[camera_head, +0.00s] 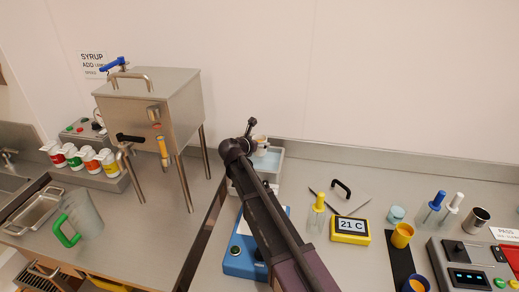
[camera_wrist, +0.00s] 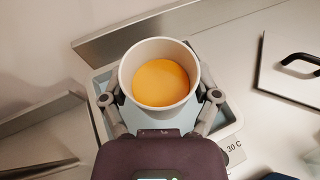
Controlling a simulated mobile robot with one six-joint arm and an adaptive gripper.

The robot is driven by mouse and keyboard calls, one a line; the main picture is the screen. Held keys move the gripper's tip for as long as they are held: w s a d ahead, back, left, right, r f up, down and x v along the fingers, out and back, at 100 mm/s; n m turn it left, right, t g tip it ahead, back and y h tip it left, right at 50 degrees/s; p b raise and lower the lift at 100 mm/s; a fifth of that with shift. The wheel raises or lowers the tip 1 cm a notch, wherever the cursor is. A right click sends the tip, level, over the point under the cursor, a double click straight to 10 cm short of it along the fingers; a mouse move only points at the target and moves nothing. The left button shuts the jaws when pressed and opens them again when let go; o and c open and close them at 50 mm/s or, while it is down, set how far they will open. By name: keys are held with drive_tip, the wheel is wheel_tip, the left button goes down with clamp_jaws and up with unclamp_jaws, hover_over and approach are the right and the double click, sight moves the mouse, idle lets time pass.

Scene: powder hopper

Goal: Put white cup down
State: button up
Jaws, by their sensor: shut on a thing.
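The white cup (camera_wrist: 126,78) has an orange filling and is between the two fingers of my gripper (camera_wrist: 160,98) in the wrist view. The fingers are shut on its sides. In the head view a small part of the cup (camera_head: 261,139) shows beside the end of my arm, at the back of a pale grey bath (camera_head: 273,178) with a light blue inside. The bath rim (camera_wrist: 232,122) also shows around the cup in the wrist view. The cup looks upright. Its base is hidden, so I cannot tell whether it touches the bath.
A steel hopper (camera_head: 155,105) on legs stands left of my arm. A flat lid with a black handle (camera_head: 341,189) lies to the right. A yellow 21 C display (camera_head: 350,230), a yellow cup (camera_head: 402,235) and a blue device (camera_head: 240,250) stand nearer the front.

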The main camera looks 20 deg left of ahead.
sight(259, 150)
drive_tip(key=shift+w+a, duration=0.15)
drive_tip(key=shift+w, duration=0.3)
drive_tip(key=shift+f+b, duration=1.8)
drive_tip(key=shift+f+b, duration=0.6)
drive_tip(key=o, duration=1)
drive_tip(key=shift+r, duration=0.1)
